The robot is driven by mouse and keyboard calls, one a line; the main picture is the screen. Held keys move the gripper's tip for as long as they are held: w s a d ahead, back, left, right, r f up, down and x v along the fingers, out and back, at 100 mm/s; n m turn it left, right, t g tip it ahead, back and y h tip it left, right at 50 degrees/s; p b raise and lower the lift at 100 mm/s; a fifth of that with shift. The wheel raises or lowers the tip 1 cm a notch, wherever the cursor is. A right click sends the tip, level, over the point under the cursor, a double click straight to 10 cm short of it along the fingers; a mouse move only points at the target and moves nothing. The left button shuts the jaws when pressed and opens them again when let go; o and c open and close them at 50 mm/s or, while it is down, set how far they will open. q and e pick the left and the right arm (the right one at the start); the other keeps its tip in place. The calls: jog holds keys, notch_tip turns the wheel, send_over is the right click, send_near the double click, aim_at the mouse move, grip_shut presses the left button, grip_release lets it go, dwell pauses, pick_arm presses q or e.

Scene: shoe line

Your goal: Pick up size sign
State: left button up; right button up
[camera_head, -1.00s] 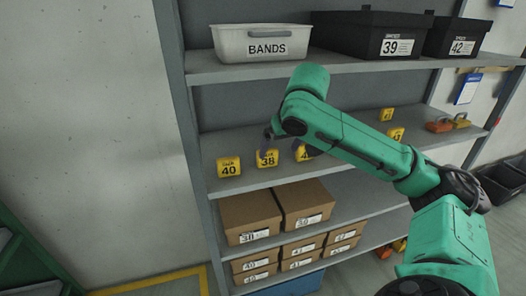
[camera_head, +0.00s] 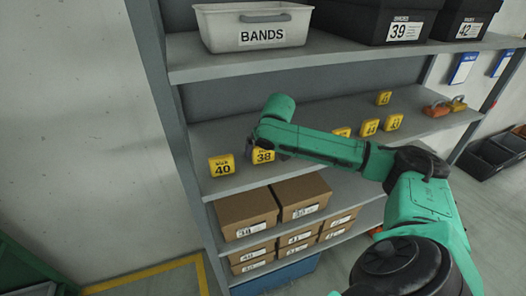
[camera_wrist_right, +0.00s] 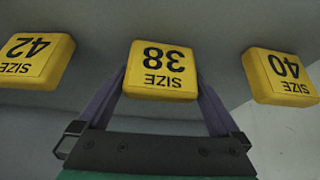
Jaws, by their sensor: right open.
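Yellow size signs stand on the middle shelf. The size 38 sign (camera_head: 263,156) is partly covered by my right arm; in the right wrist view the 38 sign (camera_wrist_right: 160,70) is upside down and in the centre. My right gripper (camera_wrist_right: 161,86) is open, with one purple finger on each side of the 38 sign; contact cannot be told. The size 40 sign (camera_head: 221,166) stands to its left in the head view, and it also shows in the wrist view (camera_wrist_right: 283,77). The size 42 sign (camera_wrist_right: 35,60) is on the other side. My left gripper is not in view.
More yellow signs (camera_head: 393,122) and orange-yellow items (camera_head: 437,108) are further right on the shelf. A BANDS bin (camera_head: 254,25) and black bins (camera_head: 380,22) sit above. Cardboard boxes (camera_head: 245,213) are below. The shelf's upright post (camera_head: 165,125) is at left.

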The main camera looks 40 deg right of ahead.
jog(key=shift+w+f, duration=0.1)
jog(key=shift+f, duration=0.3)
jog(key=c, duration=1.1)
jog(key=shift+r, duration=0.15)
